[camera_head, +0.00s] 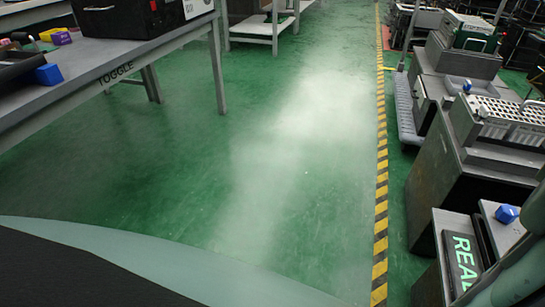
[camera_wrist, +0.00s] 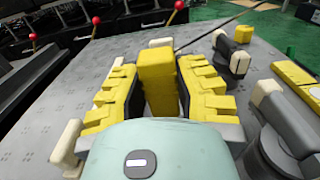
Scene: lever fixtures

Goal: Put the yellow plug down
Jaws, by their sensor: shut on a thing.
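In the wrist view, the yellow plug (camera_wrist: 158,78) is an upright, blocky yellow piece between the two yellow-padded fingers of my gripper (camera_wrist: 160,92). The gripper is shut on it. The plug's lower end is hidden by the gripper's pale green body, so I cannot tell whether it touches the grey surface (camera_wrist: 62,88) below. My gripper does not show in the head view.
Grey lever fixtures with pale ends (camera_wrist: 268,98) stand to the right of my gripper. Another yellow piece (camera_wrist: 296,76) lies beyond them. Red-knobbed levers (camera_wrist: 97,20) line the back. In the head view, a table marked TOGGLE (camera_head: 125,78) stands left; green floor is clear.

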